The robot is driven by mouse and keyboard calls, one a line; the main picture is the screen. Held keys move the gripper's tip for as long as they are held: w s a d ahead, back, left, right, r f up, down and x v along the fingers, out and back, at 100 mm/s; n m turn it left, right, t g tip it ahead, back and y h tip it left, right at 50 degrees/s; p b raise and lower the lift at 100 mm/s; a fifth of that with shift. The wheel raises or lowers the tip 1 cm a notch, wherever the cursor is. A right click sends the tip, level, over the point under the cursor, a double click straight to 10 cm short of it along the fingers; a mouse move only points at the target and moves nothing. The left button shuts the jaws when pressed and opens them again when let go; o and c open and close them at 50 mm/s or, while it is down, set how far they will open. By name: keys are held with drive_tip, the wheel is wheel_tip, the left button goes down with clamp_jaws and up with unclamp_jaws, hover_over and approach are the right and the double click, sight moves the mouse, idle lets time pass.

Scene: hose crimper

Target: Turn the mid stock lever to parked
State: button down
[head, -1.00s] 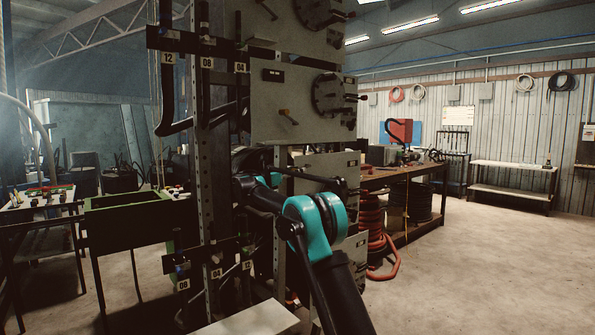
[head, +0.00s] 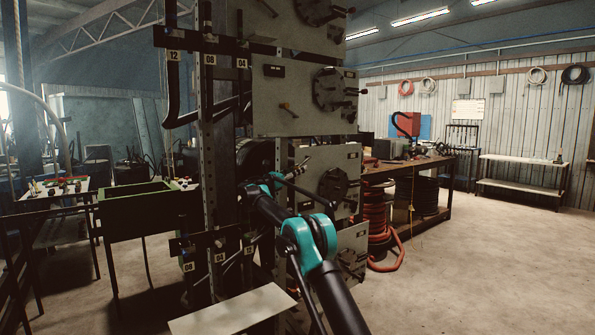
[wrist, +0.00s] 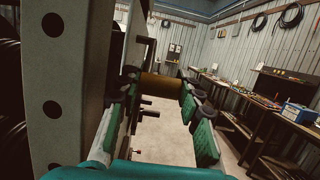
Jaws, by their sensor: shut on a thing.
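In the wrist view, my gripper (wrist: 158,92) has its green-padded fingers on both sides of a brown cylindrical handle (wrist: 161,83). It is shut on this handle, which I take to be the mid stock lever's grip; the fingers cover its ends.
A perforated upright (wrist: 58,100) stands close on the left in the wrist view. A pale plate (head: 235,308) juts out low in front of the rack. A green bin (head: 140,212) stands left, a workbench (head: 425,165) right. The floor at right is clear.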

drive_tip(key=shift+d+f, duration=0.15)
drive_tip(key=shift+f, duration=0.05)
idle(0.3)
drive_tip(key=c, duration=1.3)
unclamp_jaws()
drive_tip(key=shift+s+r, duration=0.1)
drive_tip(key=shift+r, duration=0.15)
